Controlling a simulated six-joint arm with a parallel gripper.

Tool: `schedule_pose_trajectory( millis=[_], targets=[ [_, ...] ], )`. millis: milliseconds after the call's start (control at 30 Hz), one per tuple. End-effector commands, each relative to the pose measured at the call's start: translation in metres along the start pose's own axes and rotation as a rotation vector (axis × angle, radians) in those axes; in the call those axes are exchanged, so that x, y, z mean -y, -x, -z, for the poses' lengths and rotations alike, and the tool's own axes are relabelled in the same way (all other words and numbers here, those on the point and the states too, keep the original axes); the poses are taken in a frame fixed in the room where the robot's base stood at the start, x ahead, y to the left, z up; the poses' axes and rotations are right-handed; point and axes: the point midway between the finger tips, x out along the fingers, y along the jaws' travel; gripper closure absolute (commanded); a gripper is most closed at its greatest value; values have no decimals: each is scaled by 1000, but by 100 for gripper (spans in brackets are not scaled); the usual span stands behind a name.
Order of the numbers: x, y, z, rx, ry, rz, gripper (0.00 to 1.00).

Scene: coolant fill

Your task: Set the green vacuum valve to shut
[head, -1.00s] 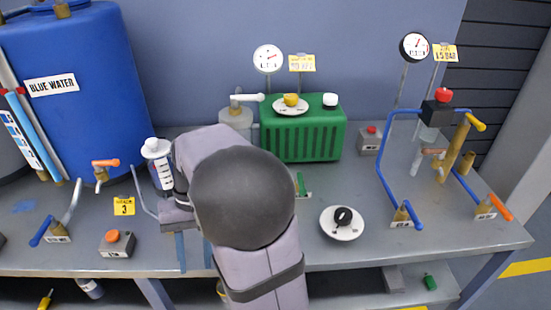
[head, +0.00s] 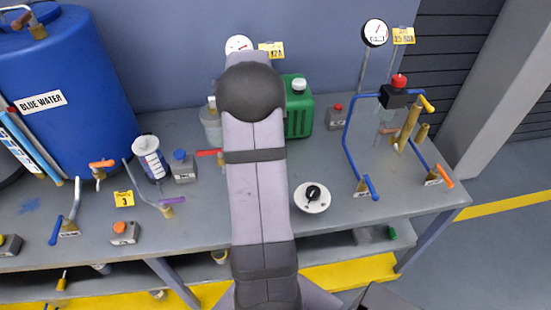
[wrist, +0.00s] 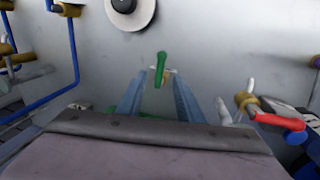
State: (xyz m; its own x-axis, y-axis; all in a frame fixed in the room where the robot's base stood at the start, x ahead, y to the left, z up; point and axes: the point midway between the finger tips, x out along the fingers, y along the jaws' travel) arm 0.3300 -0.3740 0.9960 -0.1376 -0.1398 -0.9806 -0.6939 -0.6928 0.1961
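The green vacuum valve handle (wrist: 161,70) shows in the wrist view, upright in the picture, with a pale plate and a brass-coloured fitting behind it. My gripper (wrist: 160,80) has its two blue fingers apart, one on each side of the green handle in the picture. I cannot tell whether the fingertips reach around the handle or stop short of it. No contact is visible. In the head view my arm hides both the green valve and my gripper.
A black knob on a white dial (head: 313,196) stands right of my arm, and it also shows in the wrist view (wrist: 129,8). A red-handled valve (wrist: 275,121) is at the right in the wrist view. Blue pipes (head: 349,150) rise at the right of the bench.

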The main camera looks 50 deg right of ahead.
Motion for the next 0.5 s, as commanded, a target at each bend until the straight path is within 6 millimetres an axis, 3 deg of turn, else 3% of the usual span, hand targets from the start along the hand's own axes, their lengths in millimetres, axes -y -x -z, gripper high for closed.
schedule_pose_trajectory(
  millis=[500],
  targets=[
    [0,-54,-2,6,1,1,67]
  ],
)
